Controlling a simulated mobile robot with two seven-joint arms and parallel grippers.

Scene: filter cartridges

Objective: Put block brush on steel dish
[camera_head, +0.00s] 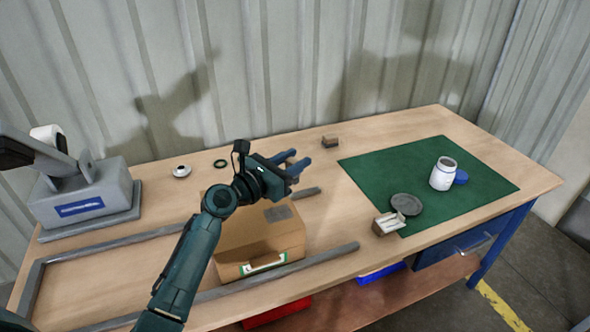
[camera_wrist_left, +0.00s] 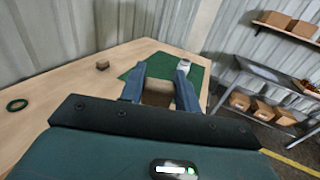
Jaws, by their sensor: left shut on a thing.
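The steel dish (camera_head: 406,204) is a round grey dish lying on the near left part of the green mat. My left gripper (camera_head: 298,161) is in the air above and beyond the cardboard box, left of the mat. In the left wrist view its two fingers (camera_wrist_left: 159,88) are shut on a brown block, which looks like the block brush (camera_wrist_left: 157,93). The held block is hardly visible in the head view. The gripper is well apart from the dish. My right gripper is not in view.
A wooden block with a white top (camera_head: 387,224) lies beside the dish. A white jar (camera_head: 443,174) and blue lid (camera_head: 461,177) are on the green mat (camera_head: 480,187). A brown block (camera_head: 330,141) stands at the back. A cardboard box (camera_head: 272,236) sits between grey rails.

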